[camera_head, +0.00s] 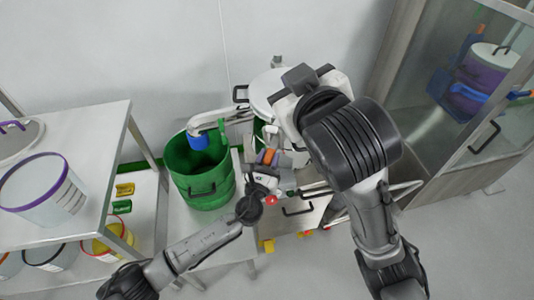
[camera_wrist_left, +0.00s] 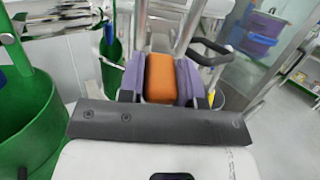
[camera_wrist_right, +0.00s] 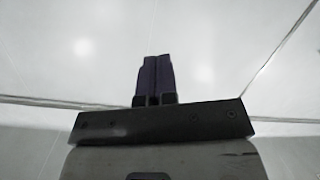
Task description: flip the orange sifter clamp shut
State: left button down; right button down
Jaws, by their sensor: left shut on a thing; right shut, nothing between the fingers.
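The orange sifter clamp (camera_head: 267,157) shows as a small orange block at the sifter's side in the head view. In the left wrist view the orange clamp part (camera_wrist_left: 160,78) sits between the two purple fingers. My left gripper (camera_wrist_left: 161,80) is shut on it, one finger on each side. The clamp's hinge and far end are hidden. My right gripper (camera_wrist_right: 153,76) is shut and empty, its purple fingers together before a pale, bare surface. In the head view my right arm covers part of the sifter (camera_head: 266,88).
A green drum (camera_head: 203,188) stands left of the sifter, below a spout with a blue end (camera_head: 198,141). A steel table (camera_head: 85,195) with a white bucket (camera_head: 42,190) is at left. A glass-doored cabinet (camera_head: 440,125) stands at right. Floor at lower right is clear.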

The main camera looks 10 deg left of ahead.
jog(key=w+a+r+n+g, duration=0.1)
jog(key=a+r, duration=0.2)
jog(key=a, duration=0.3)
jog(key=m+g+h, duration=0.6)
jog(key=m+g, duration=0.2)
send_over(268, 158)
jog(key=s+a, duration=0.2)
jog(key=s, duration=0.2)
notch_tip(268, 158, down, 18)
jog(key=m, duration=0.1)
jog(key=s+m, duration=0.1)
jog(key=m, duration=0.1)
jog(key=d+f+m+g, duration=0.1)
jog(key=shift+s+h, duration=0.25)
jog(key=shift+h, duration=0.05)
jog(key=x, duration=1.2)
jog(key=shift+s+f, duration=0.1)
jog(key=shift+s, duration=0.15)
jog(key=shift+x, duration=0.9)
